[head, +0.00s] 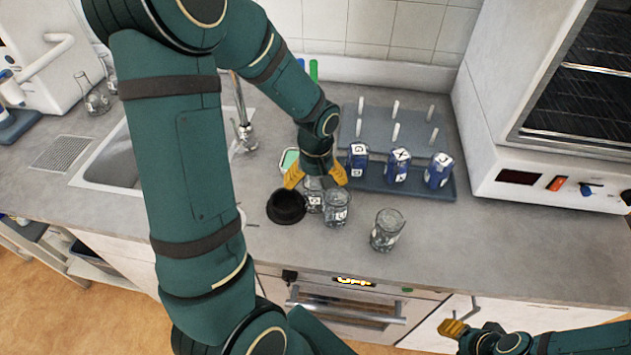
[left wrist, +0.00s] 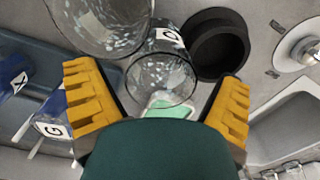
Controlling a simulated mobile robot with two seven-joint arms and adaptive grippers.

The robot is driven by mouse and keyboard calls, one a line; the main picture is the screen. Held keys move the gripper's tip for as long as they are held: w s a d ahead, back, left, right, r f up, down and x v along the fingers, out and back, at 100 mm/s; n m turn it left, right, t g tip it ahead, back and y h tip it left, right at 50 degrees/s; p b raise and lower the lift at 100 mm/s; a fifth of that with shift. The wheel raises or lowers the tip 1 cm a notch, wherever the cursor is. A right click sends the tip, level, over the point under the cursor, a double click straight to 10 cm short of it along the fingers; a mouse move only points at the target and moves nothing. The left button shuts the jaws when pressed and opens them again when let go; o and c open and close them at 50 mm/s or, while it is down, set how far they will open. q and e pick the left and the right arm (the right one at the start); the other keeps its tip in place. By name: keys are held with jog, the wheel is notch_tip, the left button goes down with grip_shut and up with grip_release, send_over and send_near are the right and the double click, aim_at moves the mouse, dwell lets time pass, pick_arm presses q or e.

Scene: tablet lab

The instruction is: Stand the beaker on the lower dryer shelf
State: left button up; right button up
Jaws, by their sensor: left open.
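My left gripper (head: 315,180) is open, pointing down over the counter, its yellow fingers on either side of a clear glass beaker (head: 314,198). In the left wrist view this beaker (left wrist: 162,78) stands between the open fingers (left wrist: 158,105), with a letter label on its side; no finger clearly touches it. A second glass beaker (head: 337,208) is close beside it, and a third (head: 387,231) stands nearer the front edge. The white dryer cabinet (head: 487,110) is at the right, with dark wire shelves (head: 590,85) inside. My right gripper (head: 453,328) is low at the right, its fingers unclear.
A black cup (head: 286,207) stands just left of the beakers. A blue tray (head: 440,190) with labelled blue bottles (head: 398,164) and upright pegs lies behind. A green-topped item (head: 289,160) is behind the gripper. The sink (head: 120,160) is left; the right front counter is clear.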

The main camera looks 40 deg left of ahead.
pick_arm(q)
notch_tip(320, 180, up, 11)
jog(key=p, duration=0.1)
jog(key=shift+p, duration=0.3)
jog(key=shift+o, duration=0.3)
jog(key=shift+r, duration=0.3)
notch_tip(320, 180, down, 14)
jog(key=m+b, duration=0.8)
jog(key=m, duration=2.1)
jog(key=shift+s+m, duration=0.1)
jog(key=shift+m, duration=0.3)
jog(key=shift+r, duration=0.1)
pick_arm(e)
notch_tip(320, 180, down, 6)
jog(key=s, duration=0.2)
jog(key=shift+a+g, duration=0.2)
jog(key=shift+g, duration=0.2)
pick_arm(q)
jog(key=shift+c, duration=0.2)
